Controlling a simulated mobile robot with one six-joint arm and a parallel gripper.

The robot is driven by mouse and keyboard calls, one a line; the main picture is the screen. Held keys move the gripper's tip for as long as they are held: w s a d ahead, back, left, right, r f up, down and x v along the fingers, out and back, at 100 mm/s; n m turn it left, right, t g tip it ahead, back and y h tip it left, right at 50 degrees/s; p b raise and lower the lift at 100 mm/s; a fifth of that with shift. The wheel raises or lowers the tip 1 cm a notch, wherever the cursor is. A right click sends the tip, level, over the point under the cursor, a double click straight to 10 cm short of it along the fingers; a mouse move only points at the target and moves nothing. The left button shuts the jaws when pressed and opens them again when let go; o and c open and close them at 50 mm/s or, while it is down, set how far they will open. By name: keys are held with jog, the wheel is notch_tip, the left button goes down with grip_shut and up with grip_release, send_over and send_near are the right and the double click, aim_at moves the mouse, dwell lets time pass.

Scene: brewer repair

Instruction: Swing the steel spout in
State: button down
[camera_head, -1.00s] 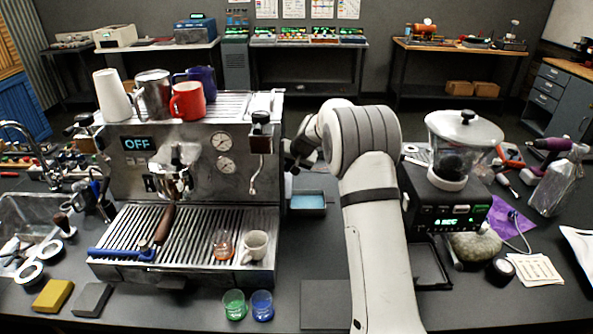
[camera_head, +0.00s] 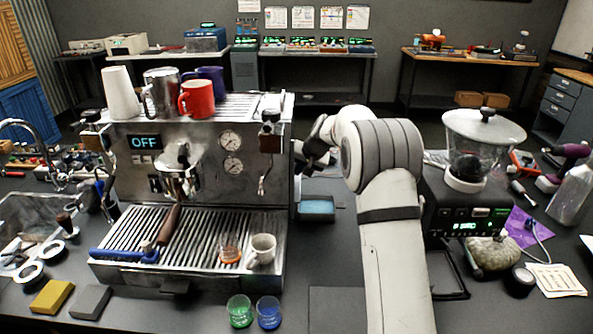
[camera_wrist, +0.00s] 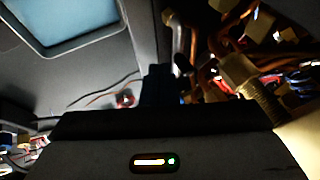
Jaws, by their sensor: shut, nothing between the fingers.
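The thin steel spout (camera_head: 264,178) hangs down at the front right of the espresso machine (camera_head: 200,140), below a dark knob. It stands clear of the cup on the grate. My gripper (camera_head: 310,163) is beyond the machine's right side, to the right of the spout and apart from it. It is dark and partly hidden by my arm. In the wrist view my shut, empty fingers (camera_wrist: 160,80) point towards the machine's side, where copper pipes and wires (camera_wrist: 235,60) show. The spout cannot be made out there.
A glass and a white cup (camera_head: 263,248) stand on the drip grate. A grinder (camera_head: 470,200) stands to the right of my arm. Mugs (camera_head: 197,98) stand on top of the machine.

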jog(key=shift+s+d, duration=0.2)
jog(key=shift+s, duration=0.15)
jog(key=shift+d+b, duration=0.3)
jog(key=shift+b, duration=0.05)
jog(key=s+d+r+b, duration=0.3)
jog(key=s+d+r, duration=0.2)
jog(key=d+r, duration=0.3)
jog(key=s+a+r+h, duration=0.1)
jog(key=s+a+r, duration=0.15)
jog(key=s, duration=0.65)
jog(key=s+f+g+h, duration=0.1)
jog(key=s+f, duration=0.1)
jog(key=s, duration=0.9)
jog(key=s+f+n+h, duration=0.1)
jog(key=s+f, duration=0.2)
jog(key=s, duration=0.8)
jog(key=s+f+n+g+h, duration=0.1)
jog(key=s+f, duration=0.1)
jog(key=s, duration=0.9)
jog(key=shift+s+d+f+g, duration=0.25)
jog(key=shift+s+d+g, duration=0.05)
jog(key=shift+s+d, duration=0.1)
